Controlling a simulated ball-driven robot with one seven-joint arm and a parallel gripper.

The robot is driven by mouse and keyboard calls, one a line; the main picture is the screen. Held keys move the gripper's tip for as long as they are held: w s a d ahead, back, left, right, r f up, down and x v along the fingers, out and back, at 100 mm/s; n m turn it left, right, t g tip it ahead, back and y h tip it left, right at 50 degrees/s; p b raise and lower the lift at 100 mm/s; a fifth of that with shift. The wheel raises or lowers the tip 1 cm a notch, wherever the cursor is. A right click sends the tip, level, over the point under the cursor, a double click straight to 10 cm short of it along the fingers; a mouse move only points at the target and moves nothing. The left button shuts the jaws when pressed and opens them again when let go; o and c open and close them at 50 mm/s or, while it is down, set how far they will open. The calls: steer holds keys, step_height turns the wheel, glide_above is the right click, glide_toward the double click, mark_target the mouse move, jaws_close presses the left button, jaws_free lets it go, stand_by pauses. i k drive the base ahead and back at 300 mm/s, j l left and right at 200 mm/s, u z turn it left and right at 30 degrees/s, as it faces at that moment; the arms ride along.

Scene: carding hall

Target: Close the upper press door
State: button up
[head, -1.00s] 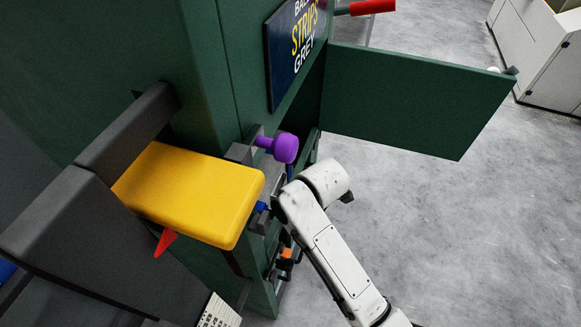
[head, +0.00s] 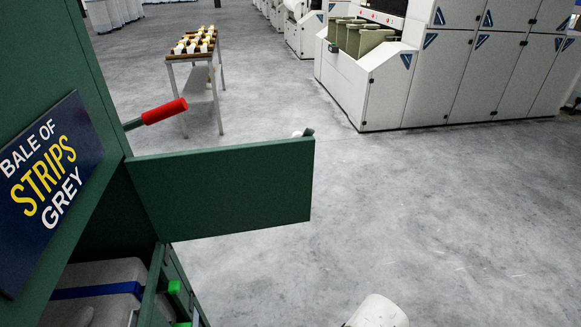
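The upper press door (head: 225,190) is a dark green panel. It stands wide open, sticking out to the right from the green press (head: 95,60), with its hinge side at the press edge. A small pale and dark fitting (head: 304,132) peeks over its top right corner, mostly hidden behind the panel. Below the door, the opening shows a grey bale with a blue strap (head: 95,291). Part of my white arm shows at the bottom edge, right of the door and apart from it.
A red-gripped lever (head: 165,111) sticks out behind the door. A sign (head: 50,190) is on the press face. Green latch parts (head: 174,287) sit low on the press edge. A trolley (head: 198,90) and white machines (head: 400,85) stand farther back. The floor right of the door is clear.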

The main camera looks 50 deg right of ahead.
mark_target(205, 192)
steer(key=i+l+z, duration=0.15)
steer(key=z, duration=0.35)
steer(key=i+l+z, duration=0.15)
steer(key=z, duration=0.35)
steer(key=i+z, duration=0.2)
steer(key=z, duration=0.3)
steer(key=i+z, duration=0.25)
steer(key=i, duration=1.7)
steer(key=i+j+u, duration=0.1)
steer(key=i+u, duration=0.25)
steer(key=i, duration=0.25)
steer(key=i+l+u, duration=0.1)
steer(key=i+u, duration=0.25)
steer(key=i, duration=0.25)
steer(key=i+l+u, duration=0.25)
steer(key=i+u, duration=0.15)
steer(key=i, duration=0.15)
steer(key=i+u, duration=0.15)
steer(key=u, duration=0.25)
steer(key=i+u, duration=0.15)
steer(key=u, duration=0.3)
steer(key=i+l+u, duration=0.15)
steer(key=u, duration=0.25)
steer(key=i+l+u, duration=0.1)
steer(key=u, duration=2.55)
